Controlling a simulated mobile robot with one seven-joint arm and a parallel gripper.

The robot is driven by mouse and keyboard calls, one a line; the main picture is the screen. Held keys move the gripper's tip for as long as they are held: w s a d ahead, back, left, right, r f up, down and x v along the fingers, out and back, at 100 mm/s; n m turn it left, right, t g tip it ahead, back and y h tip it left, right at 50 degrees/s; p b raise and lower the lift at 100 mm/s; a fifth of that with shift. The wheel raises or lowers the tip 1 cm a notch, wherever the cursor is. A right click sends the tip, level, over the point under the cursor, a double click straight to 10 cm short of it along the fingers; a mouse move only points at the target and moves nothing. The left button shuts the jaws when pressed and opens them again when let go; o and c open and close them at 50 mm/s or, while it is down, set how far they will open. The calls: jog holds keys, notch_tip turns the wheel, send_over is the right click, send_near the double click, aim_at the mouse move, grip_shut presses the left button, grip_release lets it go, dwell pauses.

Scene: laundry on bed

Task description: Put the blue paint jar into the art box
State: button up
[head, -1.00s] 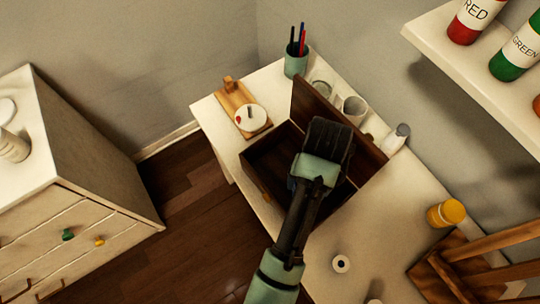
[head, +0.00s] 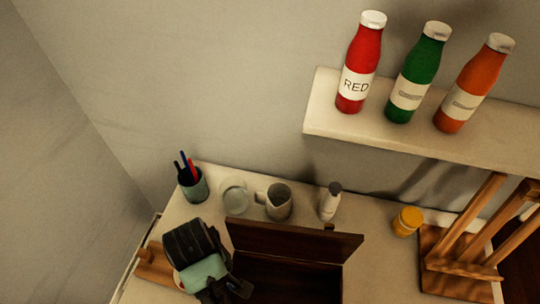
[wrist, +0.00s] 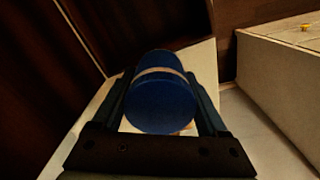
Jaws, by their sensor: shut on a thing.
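My gripper (head: 190,243) is shut on the blue paint jar (wrist: 162,104). In the wrist view the jar sits between the two fingers (wrist: 165,112), with a pale band around it. In the head view the gripper hides the jar. The art box (head: 290,283) is a dark brown wooden box on the white table, with its lid (head: 292,242) raised at the back. In the head view my gripper is left of the box, over the wooden board (head: 153,266). The inside of the box shows only in part.
Behind the box stand a pen cup (head: 194,187), a glass (head: 235,197), a grey mug (head: 278,202) and a white bottle (head: 330,202). A yellow jar (head: 407,222) and wooden easel (head: 455,262) are at right. A shelf (head: 330,122) with paint bottles overhangs.

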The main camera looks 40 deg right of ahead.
aim_at(259, 298)
jog(key=s+d+n+p, duration=0.2)
jog(key=s+d+n, duration=0.4)
jog(key=n, duration=0.1)
notch_tip(259, 298, down, 10)
jog(key=shift+a+r+b, duration=0.1)
jog(key=shift+a+b, duration=0.05)
jog(key=shift+b, duration=0.3)
jog(key=o, duration=1.6)
jog(key=shift+s+f, duration=0.1)
jog(key=shift+f, duration=0.1)
jog(key=shift+c, duration=0.2)
notch_tip(259, 298, up, 12)
jog(key=p, duration=0.1)
jog(key=shift+r, duration=0.15)
